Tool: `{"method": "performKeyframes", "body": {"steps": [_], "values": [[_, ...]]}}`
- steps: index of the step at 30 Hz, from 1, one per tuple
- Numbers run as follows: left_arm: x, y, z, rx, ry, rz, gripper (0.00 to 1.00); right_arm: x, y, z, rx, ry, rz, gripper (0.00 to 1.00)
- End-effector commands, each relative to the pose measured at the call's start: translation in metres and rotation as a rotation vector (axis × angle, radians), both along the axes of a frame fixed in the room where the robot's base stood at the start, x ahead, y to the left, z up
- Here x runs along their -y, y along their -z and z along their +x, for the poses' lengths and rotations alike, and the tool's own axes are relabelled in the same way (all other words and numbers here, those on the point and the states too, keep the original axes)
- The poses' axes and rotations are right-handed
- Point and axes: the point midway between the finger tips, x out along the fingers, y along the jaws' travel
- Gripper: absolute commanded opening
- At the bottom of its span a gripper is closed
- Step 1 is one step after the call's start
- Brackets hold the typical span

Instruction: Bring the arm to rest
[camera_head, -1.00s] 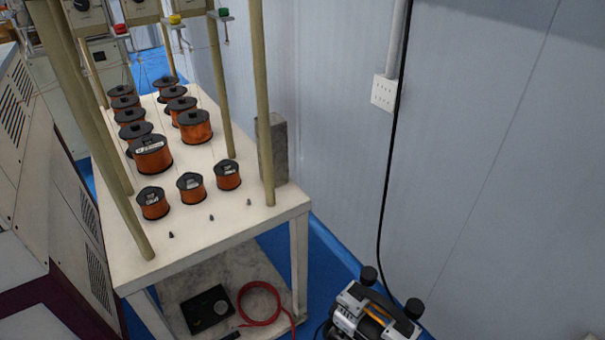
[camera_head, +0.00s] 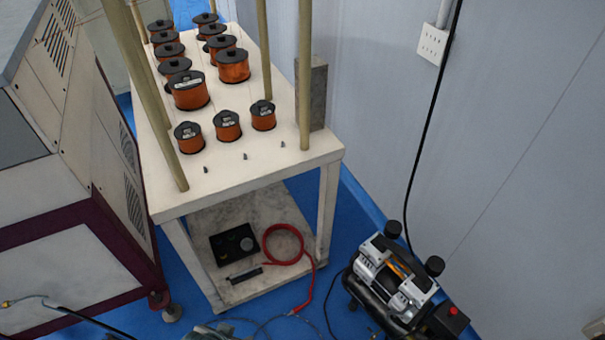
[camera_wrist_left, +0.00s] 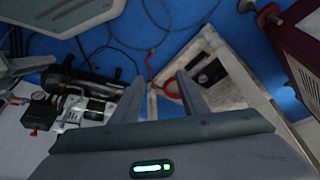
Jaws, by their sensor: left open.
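My left gripper (camera_wrist_left: 160,88) shows in the left wrist view with its two fingers apart and nothing between them. It hangs over the floor, in front of the white table's lower shelf as seen in that view. A small grey part at the bottom edge of the head view may be mine, but too little shows to tell. My right gripper is in neither view.
A white table (camera_head: 240,188) carries several copper wire spools (camera_head: 190,90). Its lower shelf (camera_head: 262,208) holds a black box (camera_head: 233,244) and red hose (camera_head: 283,244). A compressor (camera_head: 395,280) stands right, a cabinet (camera_head: 80,240) left. Blue floor lies between.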

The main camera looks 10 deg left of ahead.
Motion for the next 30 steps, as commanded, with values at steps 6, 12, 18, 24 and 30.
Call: {"method": "performKeyframes", "body": {"steps": [6,12,18,24,30], "values": [[0.011,0.085,0.01,0.044,0.01,-0.02,0.4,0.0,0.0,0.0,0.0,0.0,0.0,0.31],[0.02,0.155,0.004,0.094,0.021,-0.041,0.4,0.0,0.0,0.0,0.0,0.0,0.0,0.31],[0.025,0.203,-0.011,0.138,0.03,-0.057,0.4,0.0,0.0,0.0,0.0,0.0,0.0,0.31],[0.027,0.222,-0.02,0.161,0.035,-0.065,0.4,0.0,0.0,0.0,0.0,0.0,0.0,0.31],[0.027,0.224,-0.021,0.164,0.035,-0.067,0.4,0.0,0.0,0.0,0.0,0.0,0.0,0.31]]}}
